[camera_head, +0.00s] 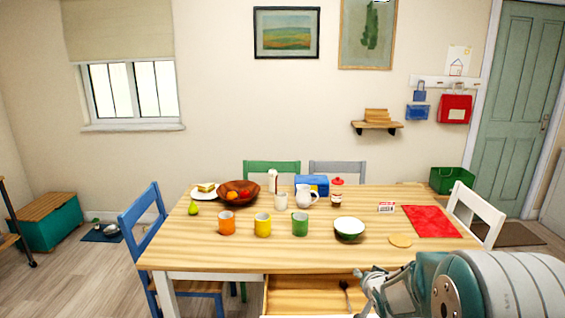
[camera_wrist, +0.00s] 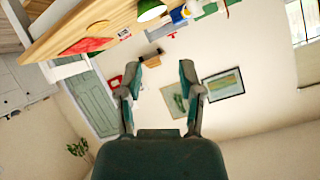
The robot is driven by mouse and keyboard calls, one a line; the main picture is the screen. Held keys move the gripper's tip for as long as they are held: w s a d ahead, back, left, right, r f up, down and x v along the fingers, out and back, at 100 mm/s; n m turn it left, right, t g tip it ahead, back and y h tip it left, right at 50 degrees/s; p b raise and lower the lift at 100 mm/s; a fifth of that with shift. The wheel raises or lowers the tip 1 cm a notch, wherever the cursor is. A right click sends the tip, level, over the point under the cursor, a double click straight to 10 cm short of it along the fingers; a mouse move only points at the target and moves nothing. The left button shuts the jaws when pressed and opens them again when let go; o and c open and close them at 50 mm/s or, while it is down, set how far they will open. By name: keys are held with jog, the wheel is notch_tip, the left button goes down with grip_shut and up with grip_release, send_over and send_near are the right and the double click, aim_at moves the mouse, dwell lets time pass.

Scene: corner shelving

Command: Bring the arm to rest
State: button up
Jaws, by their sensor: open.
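My gripper (camera_wrist: 158,80) is open in the wrist view, with its two fingers spread apart and nothing between them. Behind the gap are the wall and framed pictures. In the head view my arm is at the lower right, in front of the table's near right edge. The gripper end (camera_head: 378,292) there is partly cut off by the bottom of the picture, near an open drawer. The wrist view is tilted, with the table at its upper left.
The wooden table (camera_head: 300,262) holds orange, yellow and green mugs, a bowl (camera_head: 349,230), a fruit bowl (camera_head: 238,201) and a red cloth (camera_head: 432,221). An open drawer (camera_head: 312,296) with a dark utensil juts out at the front. Chairs stand around the table.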

jog(key=s+a+r+n+g+h, duration=0.1)
jog(key=s+r+g, duration=0.1)
jog(key=s+r, duration=0.45)
jog(key=s+a+r+n+g, duration=0.15)
jog(key=s+r, duration=0.25)
jog(key=s, duration=0.5)
jog(key=s+a+n+g, duration=0.1)
jog(key=s+a, duration=0.1)
jog(key=s, duration=0.7)
jog(key=s+a+r+n+g+y, duration=0.1)
jog(key=s+a+g, duration=0.1)
jog(key=s, duration=0.8)
jog(key=shift+r, duration=0.25)
